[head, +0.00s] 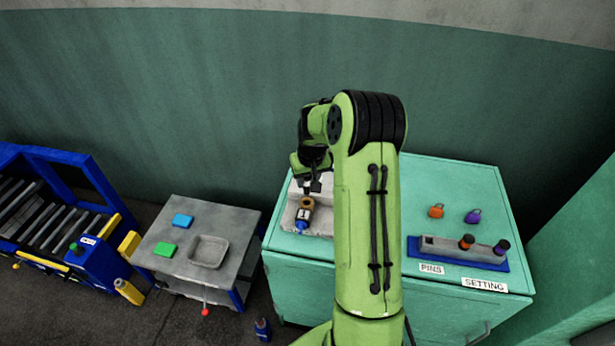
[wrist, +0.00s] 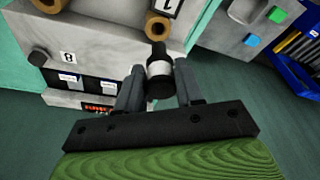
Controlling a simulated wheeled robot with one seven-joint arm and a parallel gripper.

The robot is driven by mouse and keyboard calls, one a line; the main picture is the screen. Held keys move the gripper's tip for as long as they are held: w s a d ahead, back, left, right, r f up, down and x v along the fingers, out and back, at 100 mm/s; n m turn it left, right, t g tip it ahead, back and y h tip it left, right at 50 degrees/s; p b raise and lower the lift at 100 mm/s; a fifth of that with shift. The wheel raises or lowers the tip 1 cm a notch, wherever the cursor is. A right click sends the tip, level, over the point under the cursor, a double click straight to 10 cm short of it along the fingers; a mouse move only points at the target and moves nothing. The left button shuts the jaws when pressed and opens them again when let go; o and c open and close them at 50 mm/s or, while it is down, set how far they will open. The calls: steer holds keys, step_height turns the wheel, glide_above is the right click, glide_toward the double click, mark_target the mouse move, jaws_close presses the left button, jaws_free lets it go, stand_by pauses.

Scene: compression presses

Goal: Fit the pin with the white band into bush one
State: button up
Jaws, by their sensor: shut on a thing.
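My gripper (wrist: 158,88) is shut on a dark pin with a white band (wrist: 159,68). The pin's narrow end points at a tan, ring-shaped bush (wrist: 158,26) beside a label marked 1. The end overlaps the bush's near edge in the wrist view; I cannot tell whether it touches or has entered. In the head view my gripper (head: 313,184) is just above the bush (head: 308,202) on the grey press block, and the pin cannot be made out there.
A second tan bush (wrist: 48,4) is at the wrist view's top left. A grey side table (head: 190,284) with a tray stands left.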

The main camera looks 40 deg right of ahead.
mark_target(307, 187)
steer(key=shift+s+b+x, duration=0.2)
steer(key=shift+b+x, duration=0.3)
steer(key=shift+x, duration=0.35)
steer(key=shift+s+b+x, duration=0.15)
steer(key=shift+b+x, duration=0.35)
steer(key=shift+x, duration=0.3)
steer(key=shift+a+f+b, duration=0.2)
steer(key=shift+f+b, duration=1.95)
steer(key=shift+f, duration=0.15)
steer(key=o, duration=1.1)
steer(key=shift+o, duration=0.2)
steer(key=shift+r, duration=0.1)
steer(key=p+v, duration=0.2)
steer(key=v, duration=1.3)
steer(key=shift+s+r, duration=0.25)
steer(key=shift+r, duration=0.05)
